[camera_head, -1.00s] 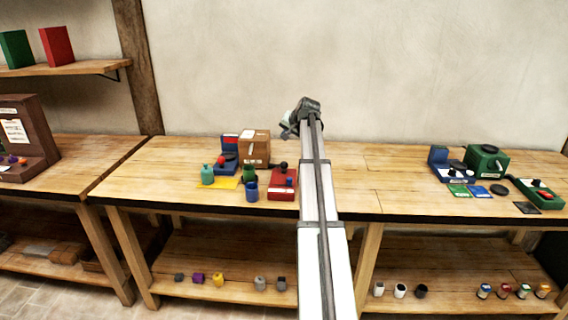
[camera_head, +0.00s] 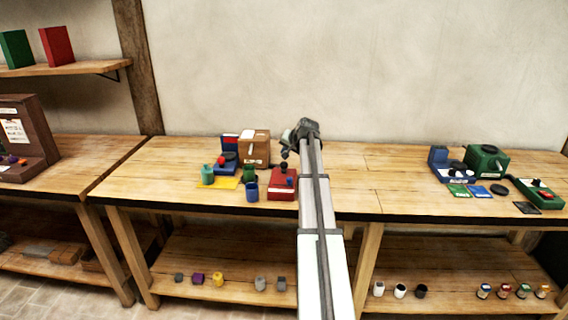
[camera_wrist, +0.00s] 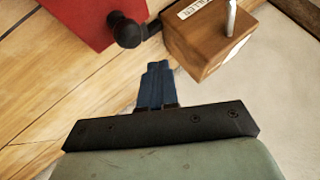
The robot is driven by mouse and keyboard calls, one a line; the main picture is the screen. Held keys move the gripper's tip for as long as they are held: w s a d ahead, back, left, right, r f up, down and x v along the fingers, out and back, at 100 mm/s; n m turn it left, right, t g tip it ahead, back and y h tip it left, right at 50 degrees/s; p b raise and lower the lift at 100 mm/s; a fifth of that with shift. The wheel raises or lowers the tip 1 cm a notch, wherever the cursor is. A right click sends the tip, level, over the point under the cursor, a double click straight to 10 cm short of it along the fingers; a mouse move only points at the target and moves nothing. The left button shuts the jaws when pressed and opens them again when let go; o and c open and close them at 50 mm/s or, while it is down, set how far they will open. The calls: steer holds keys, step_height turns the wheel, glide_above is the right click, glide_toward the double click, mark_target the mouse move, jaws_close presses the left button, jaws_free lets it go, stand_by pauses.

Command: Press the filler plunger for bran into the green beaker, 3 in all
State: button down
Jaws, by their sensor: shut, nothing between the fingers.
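The green beaker (camera_head: 249,174) stands on the middle bench, behind a blue beaker (camera_head: 252,191). A brown wooden box (camera_head: 255,148) with a white label stands behind them; in the wrist view the box (camera_wrist: 205,42) shows a metal rod on it. I cannot tell which device is the bran filler. A red box (camera_head: 282,188) with a black knob stands to the right of the beakers; the knob (camera_wrist: 126,30) also shows in the wrist view. My gripper (camera_wrist: 157,68) is shut and empty, above the bench near the knob and wooden box, apparently touching neither.
A blue device (camera_head: 226,160) with a red top and a teal bottle (camera_head: 207,174) stand left of the green beaker, by a yellow mat (camera_head: 223,183). Green and blue devices (camera_head: 486,160) stand at the right. Bare bench lies between. Small items sit on the lower shelf.

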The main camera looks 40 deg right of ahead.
mark_target(285, 163)
steer(key=shift+f, duration=0.85)
steer(key=shift+f, duration=0.1)
stand_by(1.5)
steer(key=shift+f, duration=0.35)
steer(key=shift+f, duration=0.95)
stand_by(1.2)
steer(key=shift+r, duration=0.15)
stand_by(0.3)
steer(key=shift+r, duration=1.25)
steer(key=shift+r, duration=2.5)
